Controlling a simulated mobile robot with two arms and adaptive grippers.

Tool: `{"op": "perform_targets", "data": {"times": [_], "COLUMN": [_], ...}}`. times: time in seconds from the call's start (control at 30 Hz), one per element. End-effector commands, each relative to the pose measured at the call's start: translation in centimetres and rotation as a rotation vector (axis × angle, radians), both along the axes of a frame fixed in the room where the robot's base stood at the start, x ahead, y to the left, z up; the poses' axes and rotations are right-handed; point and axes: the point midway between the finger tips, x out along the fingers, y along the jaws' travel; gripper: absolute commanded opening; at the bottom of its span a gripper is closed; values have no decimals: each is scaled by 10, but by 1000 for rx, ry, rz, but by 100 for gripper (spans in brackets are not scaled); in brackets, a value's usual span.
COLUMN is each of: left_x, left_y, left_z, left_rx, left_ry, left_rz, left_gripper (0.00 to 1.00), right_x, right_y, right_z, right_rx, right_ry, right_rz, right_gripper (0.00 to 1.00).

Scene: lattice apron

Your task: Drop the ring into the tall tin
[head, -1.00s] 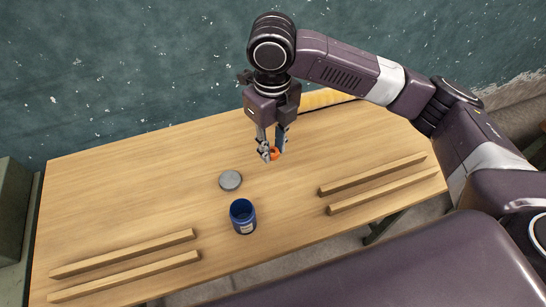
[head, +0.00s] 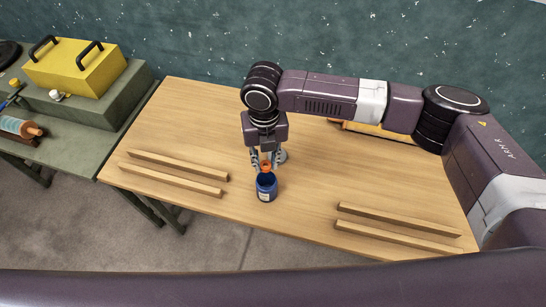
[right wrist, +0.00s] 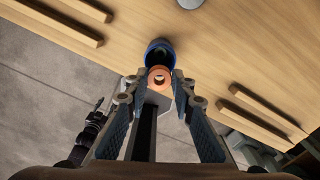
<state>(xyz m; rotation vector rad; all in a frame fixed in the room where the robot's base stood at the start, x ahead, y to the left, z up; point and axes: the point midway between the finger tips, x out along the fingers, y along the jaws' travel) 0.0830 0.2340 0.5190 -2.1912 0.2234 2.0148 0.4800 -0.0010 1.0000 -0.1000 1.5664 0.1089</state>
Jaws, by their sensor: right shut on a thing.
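The orange ring (head: 265,167) is between the fingertips of my right gripper (head: 264,163), which is shut on it. The ring also shows in the right wrist view (right wrist: 159,78), with its hole facing the camera. The tall tin is a dark blue, open-topped can (head: 266,190) with a pale label, upright on the table. In the right wrist view the tin (right wrist: 158,47) shows just beyond the ring, its rim partly covered by it.
The wooden table (head: 190,118) has a pair of wooden bars on the left (head: 170,180) and another pair on the right (head: 400,219). A grey lid (head: 282,156) lies behind the tin, partly hidden by my gripper. A yellow toolbox (head: 75,68) stands on a side bench.

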Motion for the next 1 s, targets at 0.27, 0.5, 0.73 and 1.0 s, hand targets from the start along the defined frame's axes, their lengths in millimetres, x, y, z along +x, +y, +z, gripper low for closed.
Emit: {"op": "perform_targets", "data": {"times": [0.27, 0.5, 0.73, 1.0], "left_x": [25, 3, -3, 7], "left_y": [12, 0, -8, -2], "left_z": [-20, -43, -53, -52], "left_rx": [12, 0, -9, -2], "left_ry": [-35, -3, 6, -10], "left_rz": [5, 3, -2, 0], "left_gripper": [40, 40, 40, 40], "right_x": [0, 0, 0, 0], "right_y": [0, -1, 0, -1], "right_z": [-24, -47, -57, -57], "right_rx": [0, 0, 0, 0], "right_ry": [0, 0, 0, 0], "right_rz": [1, 1, 1, 2], "right_gripper": [0, 0, 0, 0]}}
